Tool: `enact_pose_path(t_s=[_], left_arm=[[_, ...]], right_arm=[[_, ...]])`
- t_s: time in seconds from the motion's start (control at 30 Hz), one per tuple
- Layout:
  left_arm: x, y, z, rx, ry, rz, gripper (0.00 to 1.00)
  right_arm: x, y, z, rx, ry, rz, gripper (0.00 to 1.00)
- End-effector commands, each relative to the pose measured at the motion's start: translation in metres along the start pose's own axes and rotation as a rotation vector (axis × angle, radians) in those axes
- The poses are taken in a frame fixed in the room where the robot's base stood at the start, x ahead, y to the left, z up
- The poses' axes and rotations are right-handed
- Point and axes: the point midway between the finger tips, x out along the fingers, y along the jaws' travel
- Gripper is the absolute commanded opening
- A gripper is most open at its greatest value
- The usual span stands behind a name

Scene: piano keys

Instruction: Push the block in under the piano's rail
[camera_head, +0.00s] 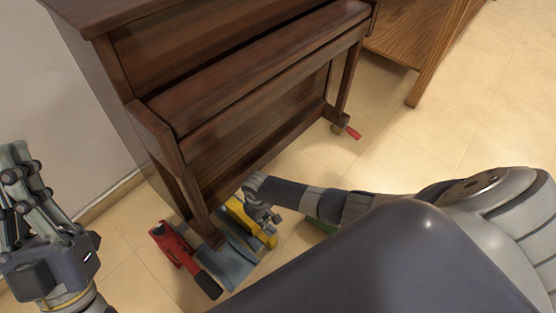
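The brown upright piano (240,120) stands at the centre, with its lower rail (250,163) low along the front. A yellow object (246,221), possibly the block, lies on the floor at the rail's near left end, partly hidden. My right gripper (256,203) is low at the front of the piano, beside and partly over the yellow object. I cannot tell whether it touches or holds it, and its fingers are too small to read. My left gripper (17,160) points up at the left edge, away from the piano, with nothing seen in it. Its opening is unclear.
A red tool (173,244) with a black end lies left of the piano's near leg. A blue-grey piece (238,262) lies beside it. A small red piece (353,132) is at the far leg. A wooden furniture piece (402,38) stands behind right; floor at right is clear.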

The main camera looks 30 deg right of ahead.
Motion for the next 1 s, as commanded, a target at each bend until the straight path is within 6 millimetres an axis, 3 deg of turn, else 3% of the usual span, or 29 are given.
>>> enact_pose_path(t_s=[0.5, 1.0], left_arm=[[-0.006, -0.007, 0.058, 0.015, -0.310, -0.012, 0.00], [-0.008, -0.008, 0.064, 0.016, -0.337, -0.013, 0.00]], right_arm=[[-0.013, 0.000, 0.000, 0.000, 0.000, 0.000, 0.00], [-0.013, 0.000, 0.000, 0.000, 0.000, 0.000, 0.00]])
